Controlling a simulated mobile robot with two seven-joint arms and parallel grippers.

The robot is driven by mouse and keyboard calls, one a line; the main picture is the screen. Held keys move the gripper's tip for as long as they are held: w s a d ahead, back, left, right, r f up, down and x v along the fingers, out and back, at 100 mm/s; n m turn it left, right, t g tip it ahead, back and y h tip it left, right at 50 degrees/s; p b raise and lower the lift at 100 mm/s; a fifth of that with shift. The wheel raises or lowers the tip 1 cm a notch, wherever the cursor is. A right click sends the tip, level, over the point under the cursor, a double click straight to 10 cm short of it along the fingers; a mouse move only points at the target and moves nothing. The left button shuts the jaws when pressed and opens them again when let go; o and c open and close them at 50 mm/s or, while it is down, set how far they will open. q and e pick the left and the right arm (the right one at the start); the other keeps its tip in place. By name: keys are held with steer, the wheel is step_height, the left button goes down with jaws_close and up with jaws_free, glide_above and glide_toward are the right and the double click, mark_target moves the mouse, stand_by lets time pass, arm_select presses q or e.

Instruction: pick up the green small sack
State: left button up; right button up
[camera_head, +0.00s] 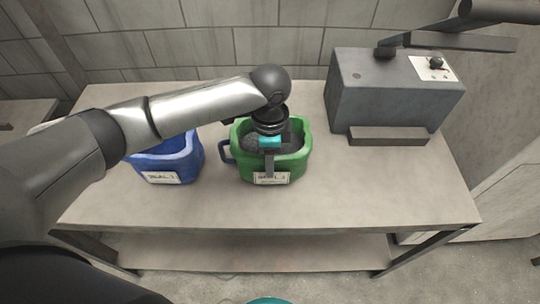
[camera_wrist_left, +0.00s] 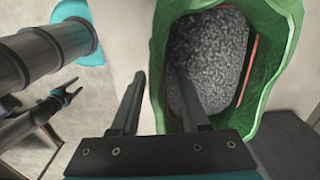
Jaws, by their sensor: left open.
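The green small sack (camera_head: 299,165) stands upright on the table, with a white label on its front and grey granular material inside. It fills the right of the left wrist view (camera_wrist_left: 278,75). My left gripper (camera_head: 270,170) points down over the sack's front side. In the left wrist view, its fingers (camera_wrist_left: 158,92) are apart, with the sack's near rim between them; I cannot tell whether they touch it. A small dark claw shape, possibly my right gripper (camera_wrist_left: 68,93), shows at the left of that view; its jaw state is unclear.
A blue container (camera_head: 185,160) with a white label stands left of the sack. A dark handled item (camera_head: 226,152) is between them. A grey machine (camera_head: 385,95) stands at the back right. The table (camera_head: 390,190) is clear right of the sack.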

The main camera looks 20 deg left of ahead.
arm_select(q)
steer(key=shift+f, duration=0.45)
steer(key=shift+c, duration=0.2)
jaws_close()
steer(key=shift+s+f, duration=0.1)
steer(key=shift+s, duration=0.1)
stand_by(0.7)
